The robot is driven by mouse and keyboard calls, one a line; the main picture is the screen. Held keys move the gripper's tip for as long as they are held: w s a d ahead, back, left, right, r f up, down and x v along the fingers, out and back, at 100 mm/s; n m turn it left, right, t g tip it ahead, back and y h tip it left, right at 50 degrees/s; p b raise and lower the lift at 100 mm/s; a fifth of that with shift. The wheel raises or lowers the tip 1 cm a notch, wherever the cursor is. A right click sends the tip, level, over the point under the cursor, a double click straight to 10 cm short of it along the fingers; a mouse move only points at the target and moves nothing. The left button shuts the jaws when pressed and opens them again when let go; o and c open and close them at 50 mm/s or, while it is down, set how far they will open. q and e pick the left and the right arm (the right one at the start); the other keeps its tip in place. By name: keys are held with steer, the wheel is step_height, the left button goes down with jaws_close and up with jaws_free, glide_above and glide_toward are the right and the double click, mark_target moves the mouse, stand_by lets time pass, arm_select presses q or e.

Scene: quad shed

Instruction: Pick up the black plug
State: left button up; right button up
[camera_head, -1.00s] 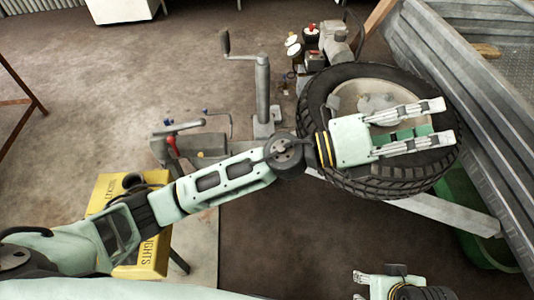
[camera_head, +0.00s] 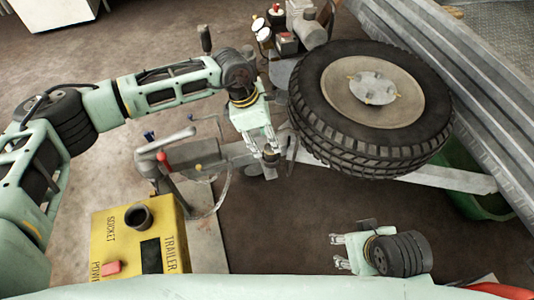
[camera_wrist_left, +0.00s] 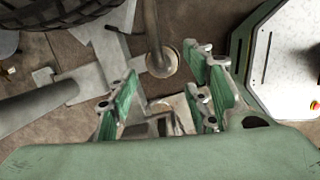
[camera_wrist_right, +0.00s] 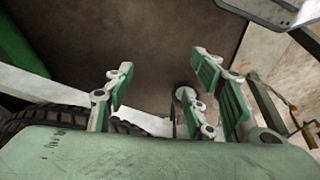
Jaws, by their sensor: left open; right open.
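I cannot make out the black plug for certain in any view. A black round socket (camera_head: 138,217) stands on top of the yellow box (camera_head: 181,228), which is lettered "SOCKET" and "TRAILER". A thin looped cable (camera_head: 222,190) hangs beside the trailer coupling; where it ends is unclear. My left gripper (camera_head: 269,158) is open and points down over the trailer frame, between the coupling and the tyre. In the left wrist view its open jaws (camera_wrist_left: 165,82) have nothing between them but the frame and floor below. My right gripper (camera_head: 337,252) is open and empty at the lower middle.
The big tyre (camera_head: 375,95) lies right of my left gripper. The coupling with its red handle (camera_head: 163,162) lies to its left, and the grey trailer wall (camera_head: 440,80) runs along the right. Dark floor (camera_head: 270,235) is open between the yellow box and my right gripper.

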mark_target(267, 147)
arm_select(q)
steer(key=b+x, duration=0.1)
steer(key=x, duration=0.4)
steer(key=shift+s+a, duration=0.15)
steer(key=shift+s, duration=0.05)
steer(key=c, duration=1.2)
